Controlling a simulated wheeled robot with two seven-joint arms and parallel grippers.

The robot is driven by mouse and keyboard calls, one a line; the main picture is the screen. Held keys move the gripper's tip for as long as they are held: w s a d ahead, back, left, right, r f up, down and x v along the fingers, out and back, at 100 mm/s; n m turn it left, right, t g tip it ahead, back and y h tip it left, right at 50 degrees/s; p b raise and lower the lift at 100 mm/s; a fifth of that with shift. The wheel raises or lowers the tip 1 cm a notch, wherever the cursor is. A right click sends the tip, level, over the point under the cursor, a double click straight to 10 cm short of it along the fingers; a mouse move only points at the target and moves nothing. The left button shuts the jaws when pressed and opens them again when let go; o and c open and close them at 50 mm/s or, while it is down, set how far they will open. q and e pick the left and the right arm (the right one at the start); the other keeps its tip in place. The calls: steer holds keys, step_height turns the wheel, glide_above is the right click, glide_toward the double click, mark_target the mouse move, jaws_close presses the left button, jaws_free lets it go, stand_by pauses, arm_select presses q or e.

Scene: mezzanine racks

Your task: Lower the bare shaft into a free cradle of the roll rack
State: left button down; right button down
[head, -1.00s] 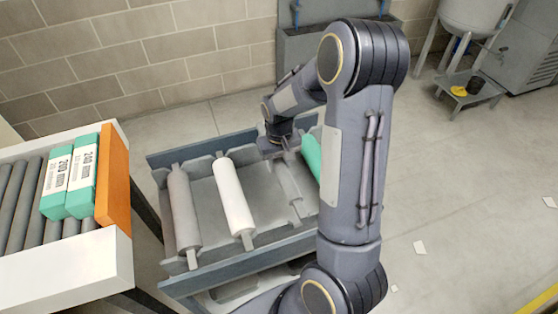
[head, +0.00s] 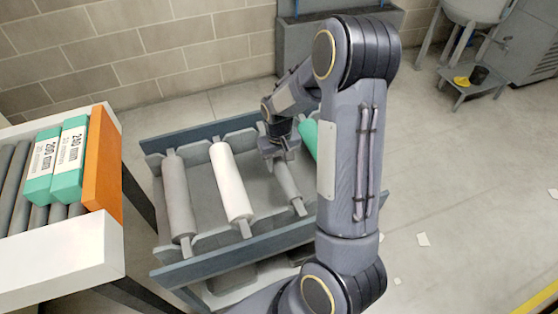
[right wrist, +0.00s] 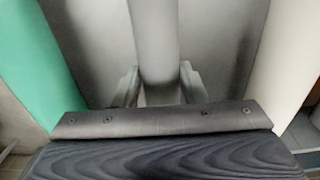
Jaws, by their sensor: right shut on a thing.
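The bare shaft (head: 288,182) is a thin grey bar lying lengthwise over the roll rack (head: 208,267), between a white roll (head: 231,183) and a green roll (head: 309,137). My right gripper (head: 281,152) is shut on it near its far part. The gripper's jaw hides the lower part of that view. My left gripper is not in view.
A grey roll (head: 178,199) lies at the rack's left. At far left, a roller conveyor (head: 60,268) with an orange end stop (head: 103,160) carries green boxes (head: 69,162). My right arm covers the rack's right side. Open floor (head: 460,190) lies to the right.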

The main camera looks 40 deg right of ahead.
steer(key=shift+f+b, duration=0.4)
steer(key=shift+f, duration=0.1)
stand_by(0.3)
steer(key=c, duration=0.8)
jaws_free()
steer(key=shift+r+p, duration=0.45)
steer(key=shift+r, duration=3.5)
